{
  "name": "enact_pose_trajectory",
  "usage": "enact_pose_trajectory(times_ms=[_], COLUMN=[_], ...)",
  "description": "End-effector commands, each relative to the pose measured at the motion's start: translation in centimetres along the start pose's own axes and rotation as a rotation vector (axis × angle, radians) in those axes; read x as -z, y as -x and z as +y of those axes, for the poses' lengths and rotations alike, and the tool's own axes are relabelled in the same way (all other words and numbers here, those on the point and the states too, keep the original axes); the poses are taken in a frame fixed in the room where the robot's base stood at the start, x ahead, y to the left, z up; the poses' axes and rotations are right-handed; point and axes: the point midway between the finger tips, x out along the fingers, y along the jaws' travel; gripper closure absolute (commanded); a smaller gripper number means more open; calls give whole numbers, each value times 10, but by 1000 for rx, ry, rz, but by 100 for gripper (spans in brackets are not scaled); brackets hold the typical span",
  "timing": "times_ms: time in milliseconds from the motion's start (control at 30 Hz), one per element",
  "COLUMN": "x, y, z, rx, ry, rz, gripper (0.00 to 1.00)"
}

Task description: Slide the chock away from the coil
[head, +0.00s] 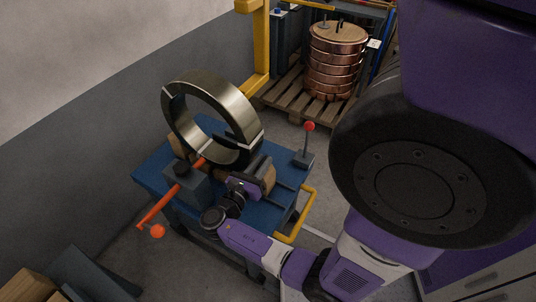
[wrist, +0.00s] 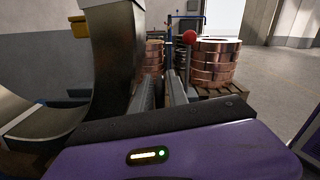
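A brass-coloured metal coil (head: 212,118) stands upright on its edge on a blue table (head: 152,172); its curved wall fills the left of the wrist view (wrist: 112,60). A wooden chock (head: 268,177) is at the coil's right foot, partly hidden by my gripper. Another wooden piece (head: 178,143) shows at the coil's left side. My gripper (head: 246,184) is low over the table, at the near side of the right chock. It appears to touch the chock, but contact is unclear.
A grey block (head: 183,184) with an orange bar stands at the table's front. A red-knobbed lever (head: 308,142) rises at the right corner; a yellow handle (head: 301,217) juts from the right side. A copper coil stack (head: 335,62) stands on a pallet (head: 290,98) behind.

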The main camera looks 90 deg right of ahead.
Motion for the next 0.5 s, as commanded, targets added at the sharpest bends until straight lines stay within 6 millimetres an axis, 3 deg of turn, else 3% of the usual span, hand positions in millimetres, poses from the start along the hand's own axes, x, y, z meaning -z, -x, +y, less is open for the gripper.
enact_pose_trajectory(times_ms=[200,500], x=[0,0], y=[-30,-40], z=[0,0], rx=[2,-1], ry=[0,0], rz=[1,0], gripper=[80,80])
